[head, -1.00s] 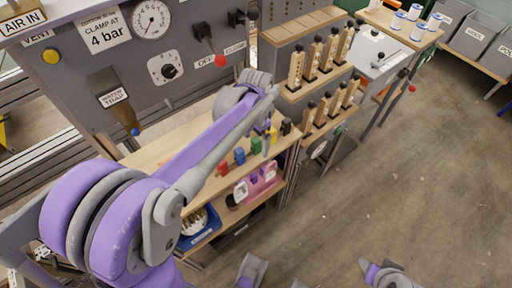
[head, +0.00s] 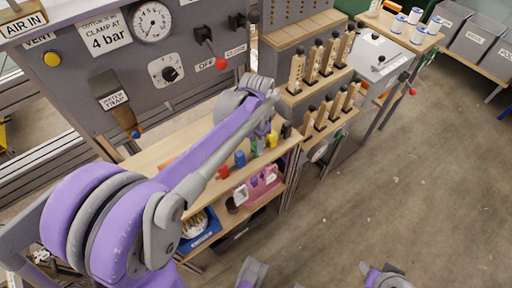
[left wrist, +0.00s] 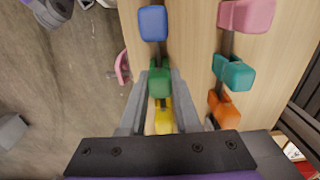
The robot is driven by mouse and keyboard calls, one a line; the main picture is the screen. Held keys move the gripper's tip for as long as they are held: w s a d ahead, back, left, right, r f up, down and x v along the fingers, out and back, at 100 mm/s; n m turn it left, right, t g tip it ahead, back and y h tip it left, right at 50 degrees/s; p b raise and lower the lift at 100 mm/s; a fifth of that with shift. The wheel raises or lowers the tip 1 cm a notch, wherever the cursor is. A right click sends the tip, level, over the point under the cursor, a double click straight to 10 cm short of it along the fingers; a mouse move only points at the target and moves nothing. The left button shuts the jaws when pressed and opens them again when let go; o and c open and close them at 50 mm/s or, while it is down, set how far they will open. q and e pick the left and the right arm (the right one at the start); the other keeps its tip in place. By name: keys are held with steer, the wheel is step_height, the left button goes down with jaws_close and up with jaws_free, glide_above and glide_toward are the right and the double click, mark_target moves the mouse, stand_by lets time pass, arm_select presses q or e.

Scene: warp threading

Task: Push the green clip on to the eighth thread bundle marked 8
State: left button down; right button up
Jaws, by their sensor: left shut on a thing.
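The green clip (left wrist: 159,80) lies between the two fingers of my left gripper (left wrist: 160,95) in the left wrist view, and the fingers are shut on it. It still sits in a row on the wooden shelf top, between a blue clip (left wrist: 153,23) and a yellow clip (left wrist: 164,118). In the head view my left gripper (head: 265,133) points down at the shelf's clip row and partly hides the green clip. Upright wooden pieces with dark tops (head: 297,68) stand in two rows to the right. I cannot read an 8 on any of them.
Pink (left wrist: 247,15), teal (left wrist: 234,72) and orange (left wrist: 223,108) clips form a second row close beside my left fingers. A grey panel with a gauge (head: 152,21) stands behind the shelf. The floor (head: 420,180) at the right is open.

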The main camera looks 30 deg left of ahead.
arm_select(q)
steer(key=shift+r+p, duration=2.35)
steer(key=shift+r, duration=0.65)
